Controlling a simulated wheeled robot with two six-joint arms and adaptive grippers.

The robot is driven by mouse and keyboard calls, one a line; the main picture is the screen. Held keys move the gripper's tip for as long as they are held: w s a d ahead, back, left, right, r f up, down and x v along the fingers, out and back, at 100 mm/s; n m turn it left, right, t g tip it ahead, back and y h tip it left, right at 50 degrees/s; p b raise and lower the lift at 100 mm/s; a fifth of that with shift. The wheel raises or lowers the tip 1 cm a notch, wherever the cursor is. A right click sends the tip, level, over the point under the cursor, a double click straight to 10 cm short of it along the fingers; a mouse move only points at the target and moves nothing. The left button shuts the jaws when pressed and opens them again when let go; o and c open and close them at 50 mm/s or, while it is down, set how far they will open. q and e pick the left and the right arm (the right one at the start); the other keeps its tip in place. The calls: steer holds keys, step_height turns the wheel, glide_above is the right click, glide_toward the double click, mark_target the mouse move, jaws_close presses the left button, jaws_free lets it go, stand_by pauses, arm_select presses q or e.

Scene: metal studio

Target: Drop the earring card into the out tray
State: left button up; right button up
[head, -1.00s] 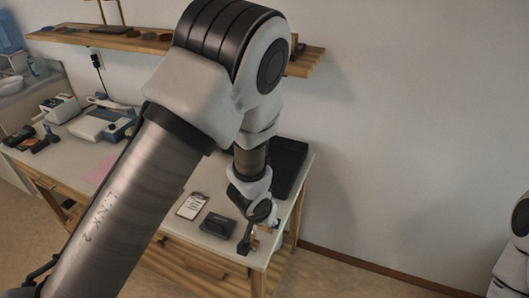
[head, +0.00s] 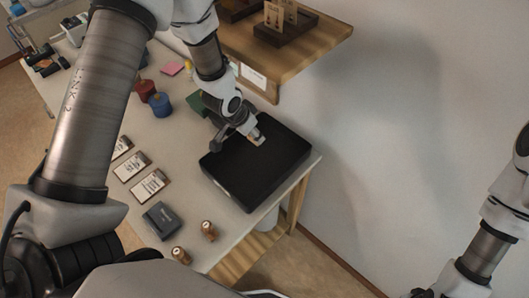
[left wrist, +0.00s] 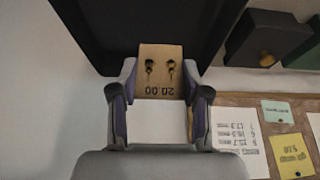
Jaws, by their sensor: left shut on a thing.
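My left gripper (head: 251,137) is shut on the earring card (head: 258,141), a small tan card. In the left wrist view the card (left wrist: 160,75) sits between the fingertips (left wrist: 160,90), with two dark earrings and "20.00" upside down on it. The out tray (head: 231,184) is a black, shallow, rectangular tray at the table's right end. The card is over its far part; its exact height above the tray floor is hard to tell. The dark tray (left wrist: 95,30) also fills the top of the left wrist view. My right arm shows at lower right; its fingers are out of view.
A wooden shelf (head: 318,38) with a card display hangs behind the tray. On the table are a blue jar (head: 160,104), a red jar (head: 145,89), several printed cards (head: 132,166), a dark box (head: 162,221) and two small brown bottles (head: 208,230).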

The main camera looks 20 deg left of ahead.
mark_target(253, 142)
arm_select(q)
steer(key=f+b, duration=0.4)
steer(key=f, duration=0.1)
steer(key=shift+w+f, duration=0.2)
steer(key=shift+f, duration=0.1)
steer(key=shift+f+b, duration=0.25)
steer(key=shift+b, duration=0.1)
steer(key=o, duration=0.8)
steer(key=shift+r, duration=0.1)
steer(key=v, duration=1.2)
